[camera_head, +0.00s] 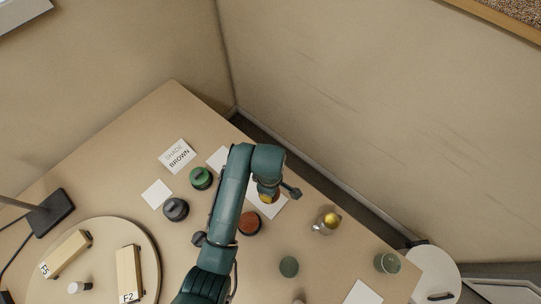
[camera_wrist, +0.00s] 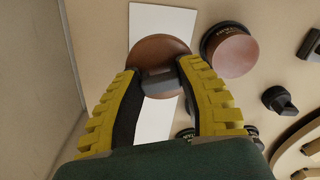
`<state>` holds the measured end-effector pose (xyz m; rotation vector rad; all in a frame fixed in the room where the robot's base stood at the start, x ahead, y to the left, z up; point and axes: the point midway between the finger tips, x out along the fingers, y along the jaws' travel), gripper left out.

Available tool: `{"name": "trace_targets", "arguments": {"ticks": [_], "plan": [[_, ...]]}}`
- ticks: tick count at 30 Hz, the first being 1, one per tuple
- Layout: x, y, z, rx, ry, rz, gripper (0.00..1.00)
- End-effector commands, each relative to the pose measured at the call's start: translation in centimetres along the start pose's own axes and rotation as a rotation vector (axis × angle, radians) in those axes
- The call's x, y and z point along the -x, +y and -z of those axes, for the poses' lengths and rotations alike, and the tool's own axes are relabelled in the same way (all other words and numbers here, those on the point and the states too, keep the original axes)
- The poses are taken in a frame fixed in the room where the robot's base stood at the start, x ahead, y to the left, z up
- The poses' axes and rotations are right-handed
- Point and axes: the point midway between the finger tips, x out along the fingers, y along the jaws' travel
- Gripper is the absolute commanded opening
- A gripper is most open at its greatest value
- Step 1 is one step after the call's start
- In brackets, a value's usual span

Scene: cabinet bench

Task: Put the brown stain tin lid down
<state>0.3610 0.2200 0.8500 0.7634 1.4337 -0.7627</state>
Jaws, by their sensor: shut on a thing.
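My gripper (camera_wrist: 161,78) is shut on the grey handle of the brown stain tin lid (camera_wrist: 159,50) in the wrist view. The lid is a round brown disc, seen over a long white card (camera_wrist: 162,20). I cannot tell whether it touches the card. The brown stain tin (camera_wrist: 232,52) stands just beside it, uncovered, with a reddish-brown top surface. In the head view my gripper (camera_head: 268,196) is over the white card (camera_head: 279,206), and the brown tin (camera_head: 249,223) is at its lower left. My arm and gripper hide the lid there.
A green-topped tin (camera_head: 200,178) and a dark tin (camera_head: 176,209) stand left of my arm. A card reading SHADE BROWN (camera_head: 177,156) lies behind. A gold-topped metal object (camera_head: 327,222) stands to the right. A round board (camera_head: 148,250) with blocks is at lower left.

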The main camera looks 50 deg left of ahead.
Motion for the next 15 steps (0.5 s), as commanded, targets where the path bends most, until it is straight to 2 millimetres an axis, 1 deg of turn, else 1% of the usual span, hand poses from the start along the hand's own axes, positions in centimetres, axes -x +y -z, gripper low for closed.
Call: {"name": "trace_targets", "arguments": {"ticks": [2,6,11,15], "plan": [[-1.5,-0.1,0.2,0.026,0.000,0.003,0.18],[-4.7,-0.1,0.2,0.025,0.000,0.004,0.18],[-6.6,0.0,0.2,0.023,0.000,0.000,0.18],[-9.0,-0.1,0.1,0.022,0.000,0.004,0.18]]}}
